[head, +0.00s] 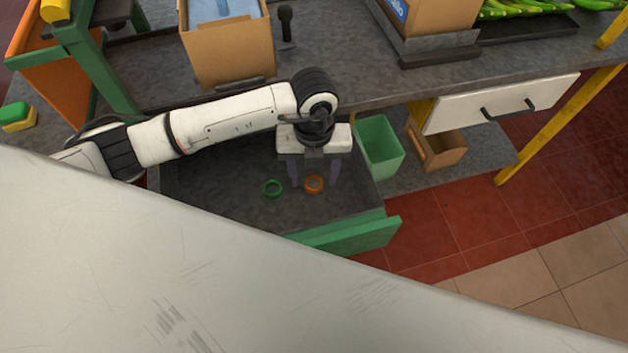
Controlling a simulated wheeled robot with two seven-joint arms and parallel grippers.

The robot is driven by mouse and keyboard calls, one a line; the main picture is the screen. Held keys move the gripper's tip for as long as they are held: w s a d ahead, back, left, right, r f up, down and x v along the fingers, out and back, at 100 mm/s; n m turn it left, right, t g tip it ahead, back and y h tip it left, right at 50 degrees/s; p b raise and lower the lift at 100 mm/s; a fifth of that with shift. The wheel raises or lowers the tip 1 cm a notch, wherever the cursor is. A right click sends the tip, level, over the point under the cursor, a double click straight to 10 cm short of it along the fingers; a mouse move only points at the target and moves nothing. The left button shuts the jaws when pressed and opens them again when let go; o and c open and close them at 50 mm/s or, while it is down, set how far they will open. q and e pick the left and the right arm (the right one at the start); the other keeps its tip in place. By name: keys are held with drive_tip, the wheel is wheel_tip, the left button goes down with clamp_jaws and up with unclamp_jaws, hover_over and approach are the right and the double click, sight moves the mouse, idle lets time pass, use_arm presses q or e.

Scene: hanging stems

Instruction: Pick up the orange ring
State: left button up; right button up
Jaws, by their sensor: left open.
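My right gripper is not in view.
The drawer's green front (350,236) stands pulled out. A green bin (380,147) and a small cardboard box (437,146) are on the shelf to the right. The grey counter (350,60) behind carries a cardboard box (229,52). A large white surface fills the lower left.

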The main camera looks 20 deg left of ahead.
use_arm(q)
drive_tip(key=shift+f, duration=0.25)
drive_tip(key=c, duration=1.1)
